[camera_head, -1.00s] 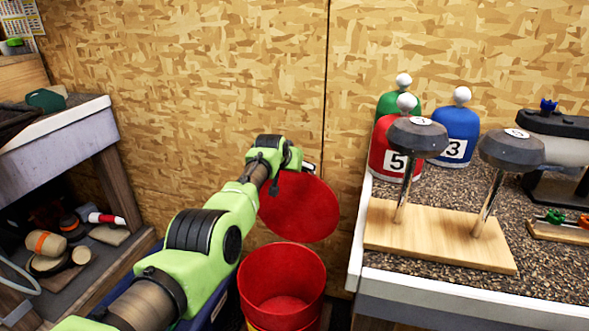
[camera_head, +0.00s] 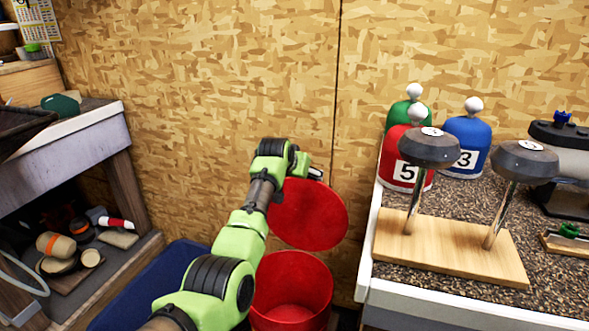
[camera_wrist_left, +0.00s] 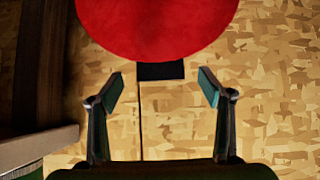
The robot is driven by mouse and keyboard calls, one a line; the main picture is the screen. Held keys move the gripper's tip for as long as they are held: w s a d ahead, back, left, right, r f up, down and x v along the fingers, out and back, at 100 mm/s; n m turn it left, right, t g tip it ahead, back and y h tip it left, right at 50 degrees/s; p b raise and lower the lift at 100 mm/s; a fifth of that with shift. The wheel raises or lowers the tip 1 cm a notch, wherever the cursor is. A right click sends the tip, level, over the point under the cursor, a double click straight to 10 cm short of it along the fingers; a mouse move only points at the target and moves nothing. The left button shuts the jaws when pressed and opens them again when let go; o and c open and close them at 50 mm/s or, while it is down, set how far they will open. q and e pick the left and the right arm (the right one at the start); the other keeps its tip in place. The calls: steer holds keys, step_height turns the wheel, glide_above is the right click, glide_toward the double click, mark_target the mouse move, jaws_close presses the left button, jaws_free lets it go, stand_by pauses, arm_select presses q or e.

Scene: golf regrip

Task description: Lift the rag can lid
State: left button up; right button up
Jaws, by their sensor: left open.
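The rag can (camera_head: 290,290) is a red, open-topped can standing on the floor between the two benches. Its round red lid (camera_head: 310,215) is raised, tilted up steeply above the back of the can's mouth. The lid also fills the top of the left wrist view (camera_wrist_left: 158,25), with a small dark block (camera_wrist_left: 160,71) at its edge. My left gripper (camera_head: 315,173) is at the lid's upper edge in the head view, partly hidden by its own wrist. In the wrist view its fingers (camera_wrist_left: 160,88) are spread with nothing between them. My right gripper is not in view.
A blue bin (camera_head: 150,290) stands left of the can. A bench (camera_head: 75,140) with a cluttered lower shelf is at left. At right, a counter (camera_head: 350,290) holds numbered head covers (camera_head: 405,175) and a wooden stand (camera_head: 450,255). The wall is close behind the lid.

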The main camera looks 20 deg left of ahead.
arm_select(q)
steer(key=v, duration=0.8)
